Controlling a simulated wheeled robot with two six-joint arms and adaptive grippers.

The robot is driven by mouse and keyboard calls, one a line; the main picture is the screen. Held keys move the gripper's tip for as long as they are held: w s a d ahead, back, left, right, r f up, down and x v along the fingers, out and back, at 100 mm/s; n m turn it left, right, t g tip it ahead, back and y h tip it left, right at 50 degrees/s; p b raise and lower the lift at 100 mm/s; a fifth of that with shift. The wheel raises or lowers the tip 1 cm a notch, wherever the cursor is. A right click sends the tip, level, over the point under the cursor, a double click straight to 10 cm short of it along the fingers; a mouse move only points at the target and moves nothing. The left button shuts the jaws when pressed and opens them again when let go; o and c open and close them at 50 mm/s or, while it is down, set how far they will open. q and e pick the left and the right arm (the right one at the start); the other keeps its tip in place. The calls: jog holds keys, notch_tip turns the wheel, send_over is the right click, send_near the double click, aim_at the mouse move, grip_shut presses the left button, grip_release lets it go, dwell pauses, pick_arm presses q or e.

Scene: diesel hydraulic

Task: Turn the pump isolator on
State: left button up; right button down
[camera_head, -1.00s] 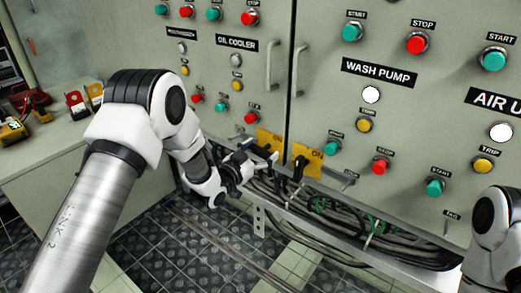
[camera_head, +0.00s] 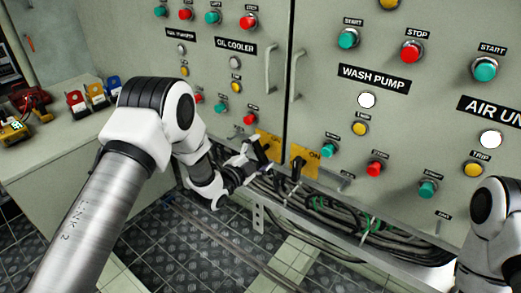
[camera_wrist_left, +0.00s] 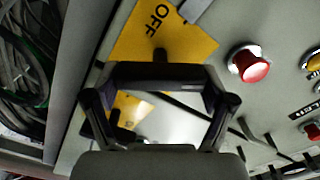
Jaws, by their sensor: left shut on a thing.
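Two yellow isolator plates with black handles sit low on the panel; the left plate (camera_head: 272,143) is at my left gripper (camera_head: 254,160). The right plate (camera_head: 305,156) reads ON and has its own black handle (camera_head: 297,169), apart from the gripper. In the left wrist view my left gripper (camera_wrist_left: 157,76) is shut on a black handle (camera_wrist_left: 159,54), whose tip shows beyond the fingertips. The yellow plate (camera_wrist_left: 180,40) behind it shows the word OFF. The fingers hide part of the handle. My right gripper is outside the views.
Cable bundles (camera_head: 335,215) run in a tray below the plates. A red button (camera_wrist_left: 248,64) lies beside the plate in the wrist view. Door handles (camera_head: 296,75) stick out above. A bench (camera_head: 55,150) with tools stands at the left.

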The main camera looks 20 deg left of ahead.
pick_arm(q)
jog(key=m, duration=0.3)
jog(key=m+p, duration=0.1)
jog(key=m, duration=0.2)
jog(key=shift+f+m, duration=0.2)
jog(key=shift+m, duration=0.1)
dwell(0.4)
jog(key=o, duration=1)
jog(key=shift+s, duration=0.1)
jog(key=v, duration=1.2)
